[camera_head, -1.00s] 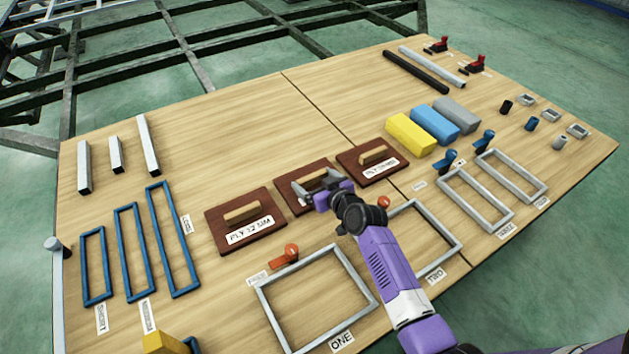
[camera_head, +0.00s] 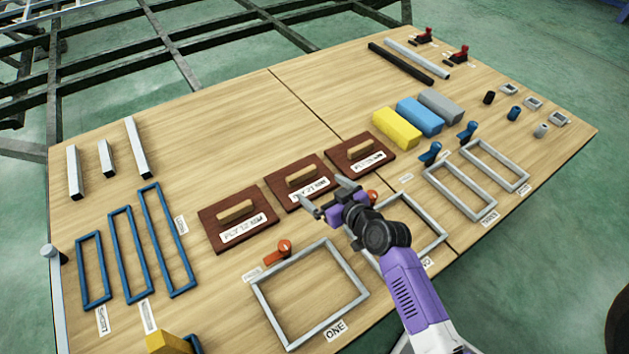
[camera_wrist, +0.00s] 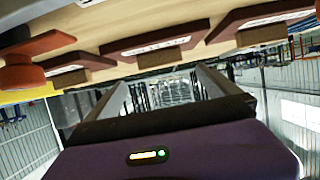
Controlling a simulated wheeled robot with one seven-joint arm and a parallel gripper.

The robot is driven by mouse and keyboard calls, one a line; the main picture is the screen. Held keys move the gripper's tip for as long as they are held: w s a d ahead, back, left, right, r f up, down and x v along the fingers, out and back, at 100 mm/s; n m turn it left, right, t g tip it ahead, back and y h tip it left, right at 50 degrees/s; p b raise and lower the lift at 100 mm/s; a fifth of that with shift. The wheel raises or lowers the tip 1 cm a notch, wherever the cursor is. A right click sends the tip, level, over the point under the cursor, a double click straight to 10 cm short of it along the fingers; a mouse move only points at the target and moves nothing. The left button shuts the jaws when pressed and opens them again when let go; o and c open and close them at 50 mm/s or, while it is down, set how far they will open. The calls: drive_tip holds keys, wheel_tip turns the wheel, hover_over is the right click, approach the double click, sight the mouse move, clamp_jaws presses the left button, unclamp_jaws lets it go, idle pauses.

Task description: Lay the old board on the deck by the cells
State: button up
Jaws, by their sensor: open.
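Three dark brown boards with light wood handles and white labels lie in a row on the wooden deck (camera_head: 205,115): the left board (camera_head: 211,223), the middle board (camera_head: 277,185) and the right board (camera_head: 337,154). The left label seems to read PLY 12 MM; which board is the old one I cannot tell. Grey frame cells marked ONE (camera_head: 262,305) and TWO (camera_head: 428,219) lie in front. My gripper (camera_head: 323,191) is open and empty, just in front of the middle board. The wrist view shows the boards and handles upside down beyond its spread fingers (camera_wrist: 162,85).
Orange levers (camera_head: 280,252) stand by the cells. Blue frames (camera_head: 122,250) lie at left, with metal tubes behind. Yellow, blue and grey blocks (camera_head: 420,117) sit right of the boards. The deck behind the boards is clear.

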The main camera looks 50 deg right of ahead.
drive_tip(key=shift+s+a+r, duration=0.15)
drive_tip(key=shift+s+r, duration=0.15)
drive_tip(key=shift+s, duration=0.3)
drive_tip(key=s+a, duration=0.8)
drive_tip(key=shift+s+a+f, duration=0.2)
drive_tip(key=shift+s+f, duration=0.05)
drive_tip(key=shift+f, duration=0.1)
drive_tip(key=s+a+r+n+t+y, duration=0.1)
drive_tip(key=s+a+r+y, duration=0.1)
drive_tip(key=s+a+r, duration=0.4)
drive_tip(key=s+a+r+n+y, duration=0.1)
drive_tip(key=s+a+r+n, duration=0.1)
drive_tip(key=s+a+r, duration=0.5)
drive_tip(key=s+r, duration=0.3)
drive_tip(key=s, duration=0.3)
drive_tip(key=shift+a+r+t+y, duration=0.15)
drive_tip(key=shift+r+t+y, duration=0.15)
drive_tip(key=shift+t+y, duration=0.1)
drive_tip(key=shift+s+r, duration=0.1)
wheel_tip(320, 180, up, 22)
drive_tip(key=p, duration=2.3)
drive_tip(key=shift+r, duration=0.25)
